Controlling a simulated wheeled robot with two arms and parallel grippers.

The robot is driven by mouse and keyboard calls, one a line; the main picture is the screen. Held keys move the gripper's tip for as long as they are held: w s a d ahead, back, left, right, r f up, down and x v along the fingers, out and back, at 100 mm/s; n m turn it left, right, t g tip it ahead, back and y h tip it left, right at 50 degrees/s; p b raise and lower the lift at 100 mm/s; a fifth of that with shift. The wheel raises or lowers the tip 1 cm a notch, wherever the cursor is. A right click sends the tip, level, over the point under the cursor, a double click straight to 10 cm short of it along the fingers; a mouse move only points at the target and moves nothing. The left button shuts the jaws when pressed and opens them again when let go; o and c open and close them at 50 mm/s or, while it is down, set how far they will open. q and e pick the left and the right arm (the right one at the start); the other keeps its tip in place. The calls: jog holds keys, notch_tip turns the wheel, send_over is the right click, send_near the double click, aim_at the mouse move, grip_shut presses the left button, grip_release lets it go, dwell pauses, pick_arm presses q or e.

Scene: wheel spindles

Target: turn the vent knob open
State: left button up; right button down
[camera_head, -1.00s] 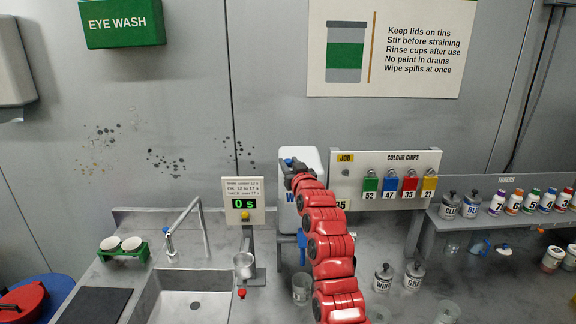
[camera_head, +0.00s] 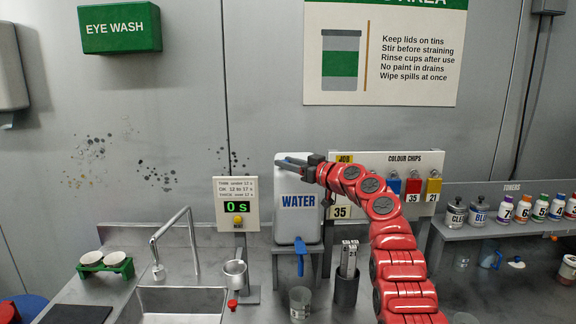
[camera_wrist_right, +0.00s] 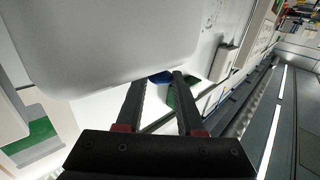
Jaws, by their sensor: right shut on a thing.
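My right gripper (camera_head: 291,164) reaches in from the right over the container's top and is shut on the knob. How far the knob is turned cannot be told. The blue tap (camera_head: 300,257) hangs at the container's lower front. My left gripper is not in view.
A clear cup (camera_head: 300,302) stands below the tap. A dark holder (camera_head: 346,290) with upright sticks is to its right. A timer sign (camera_head: 237,204) reads 0 s beside a sink (camera_head: 180,300). The colour chips board (camera_head: 400,163) is behind my arm.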

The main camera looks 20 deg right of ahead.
jog(key=shift+f+y, duration=0.1)
jog(key=shift+y, duration=0.2)
jog(key=c, duration=0.6)
grip_release()
jog(key=shift+s+d+b, duration=0.35)
jog(key=shift+s+d, duration=0.05)
jog(key=shift+s, duration=0.1)
jog(key=b+v, duration=0.4)
jog(key=v, duration=1.2)
jog(key=shift+s, duration=0.1)
